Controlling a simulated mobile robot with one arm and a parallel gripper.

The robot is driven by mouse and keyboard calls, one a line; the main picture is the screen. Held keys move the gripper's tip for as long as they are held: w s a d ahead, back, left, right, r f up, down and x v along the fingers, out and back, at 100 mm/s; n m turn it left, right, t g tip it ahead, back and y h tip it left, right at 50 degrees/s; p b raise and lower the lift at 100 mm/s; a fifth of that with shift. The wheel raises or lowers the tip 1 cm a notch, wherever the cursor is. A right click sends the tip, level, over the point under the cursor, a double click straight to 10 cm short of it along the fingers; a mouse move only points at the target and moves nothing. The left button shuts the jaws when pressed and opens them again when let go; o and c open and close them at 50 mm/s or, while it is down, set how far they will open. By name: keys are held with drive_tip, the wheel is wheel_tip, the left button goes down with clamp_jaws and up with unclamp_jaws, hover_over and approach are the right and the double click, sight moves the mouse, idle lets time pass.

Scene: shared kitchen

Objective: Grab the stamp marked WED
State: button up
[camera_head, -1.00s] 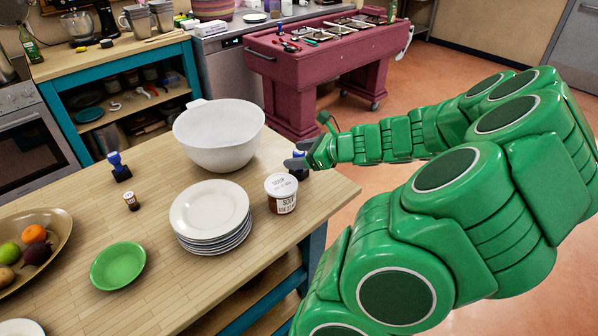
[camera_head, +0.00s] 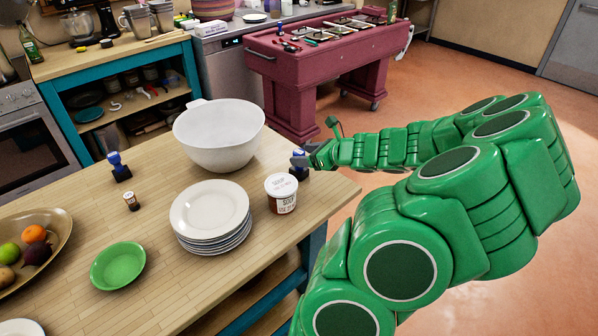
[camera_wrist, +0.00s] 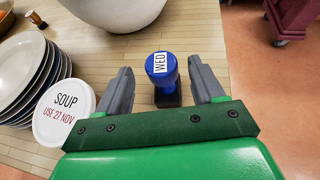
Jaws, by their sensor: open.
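The blue stamp marked WED (camera_wrist: 163,70) stands upright between the fingers of my gripper (camera_wrist: 164,82) in the wrist view, on a dark base. The fingers are open, one on each side, with gaps between them and the stamp. In the head view the WED stamp (camera_head: 299,160) stands near the table's right corner, behind the soup tub, with my gripper (camera_head: 308,155) at it from the right. A second blue stamp (camera_head: 118,166) stands on a dark base further left on the table; its marking is too small to read.
The soup tub (camera_head: 281,196) stands just in front of the WED stamp; its lid (camera_wrist: 66,110) is close beside my left finger. A white bowl (camera_head: 219,138) is behind, and a plate stack (camera_head: 210,215) is left. The table's edge is close on the right.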

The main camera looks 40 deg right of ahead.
sight(299, 155)
drive_tip(key=shift+x, duration=1.5)
drive_tip(key=shift+d, duration=0.1)
drive_tip(key=shift+c, duration=0.2)
clamp_jaws()
